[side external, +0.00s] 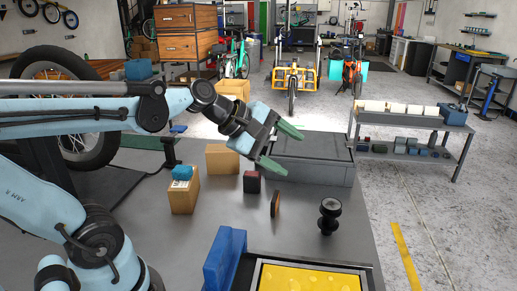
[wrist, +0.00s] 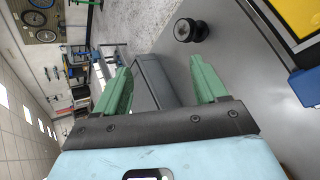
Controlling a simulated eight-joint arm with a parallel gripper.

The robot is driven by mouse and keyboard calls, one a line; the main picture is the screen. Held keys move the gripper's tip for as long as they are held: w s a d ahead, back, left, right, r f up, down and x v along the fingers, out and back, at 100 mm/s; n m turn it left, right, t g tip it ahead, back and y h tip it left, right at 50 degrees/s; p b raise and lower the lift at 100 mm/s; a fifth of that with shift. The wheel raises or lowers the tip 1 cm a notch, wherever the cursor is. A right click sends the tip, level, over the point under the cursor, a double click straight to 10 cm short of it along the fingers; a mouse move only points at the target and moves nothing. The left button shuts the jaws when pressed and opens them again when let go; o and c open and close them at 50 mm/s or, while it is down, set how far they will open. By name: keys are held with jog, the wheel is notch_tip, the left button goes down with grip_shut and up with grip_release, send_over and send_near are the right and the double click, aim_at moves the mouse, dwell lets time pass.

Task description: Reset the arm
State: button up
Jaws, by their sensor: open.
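My gripper (side external: 279,149) is open and empty, held in the air above the grey table (side external: 300,231) in the side external view. Its green fingers point to the right, in front of a grey lidded case (side external: 318,172). In the wrist view the two green fingers of my gripper (wrist: 158,86) stand wide apart with nothing between them. The grey case (wrist: 152,80) shows beyond the fingers there. My light blue arm reaches in from the left of the side external view.
On the table are cardboard boxes (side external: 184,196), a dark small box (side external: 252,182), a brown upright disc (side external: 275,204), a black spool-like object (side external: 329,216), a blue block (side external: 225,258) and a tray with a yellow inside (side external: 310,279). A shelf (side external: 412,124) and bikes stand behind.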

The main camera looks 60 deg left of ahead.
jog(key=s+a+f+m+g+y, duration=0.1)
jog(key=s+f+m, duration=0.6)
jog(key=m, duration=1.2)
jog(key=g+y, duration=0.1)
jog(key=y, duration=0.1)
jog(key=shift+f+g+y, duration=0.4)
